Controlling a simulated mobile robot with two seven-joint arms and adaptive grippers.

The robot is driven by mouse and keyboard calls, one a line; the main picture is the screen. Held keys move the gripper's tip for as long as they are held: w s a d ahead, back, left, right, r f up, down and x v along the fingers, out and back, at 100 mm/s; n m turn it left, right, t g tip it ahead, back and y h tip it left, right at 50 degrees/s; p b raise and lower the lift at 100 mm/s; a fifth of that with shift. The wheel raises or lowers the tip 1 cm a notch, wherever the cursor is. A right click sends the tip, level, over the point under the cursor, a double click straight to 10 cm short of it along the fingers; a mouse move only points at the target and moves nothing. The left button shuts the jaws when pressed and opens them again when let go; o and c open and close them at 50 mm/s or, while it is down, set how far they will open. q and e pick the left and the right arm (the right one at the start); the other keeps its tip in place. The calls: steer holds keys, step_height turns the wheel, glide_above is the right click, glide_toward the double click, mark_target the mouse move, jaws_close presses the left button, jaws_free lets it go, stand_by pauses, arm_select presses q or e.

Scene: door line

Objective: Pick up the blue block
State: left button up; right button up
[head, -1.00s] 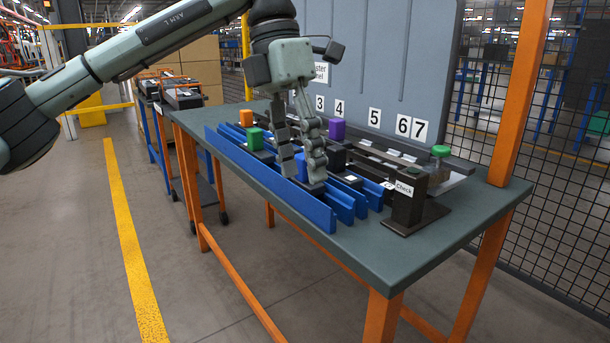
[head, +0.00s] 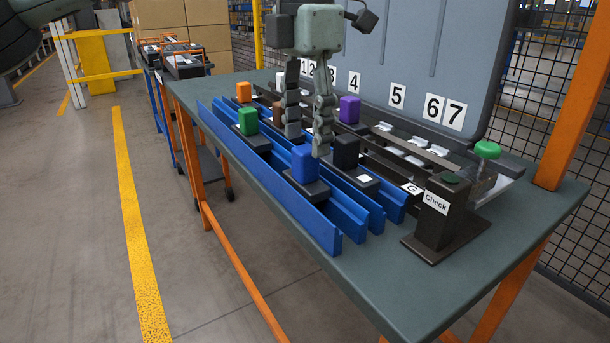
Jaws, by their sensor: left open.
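The blue block (head: 304,164) stands upright on a dark carrier in the blue rails, near the front of the table. My left gripper (head: 308,145) points down from above, its fingers apart. One finger is just behind and right of the blue block, and the other is to its left and farther back. The block's front face is unobstructed and it does not appear to be between the fingers; whether a finger touches it I cannot tell. My right gripper is not in view.
A Check post (head: 440,215) and green knob (head: 487,150) are at the right. The front tabletop is bare.

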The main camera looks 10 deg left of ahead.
mark_target(305, 148)
arm_select(q)
step_height(305, 148, down, 3)
steer(key=shift+f, duration=0.2)
steer(key=shift+c, duration=0.2)
jaws_close()
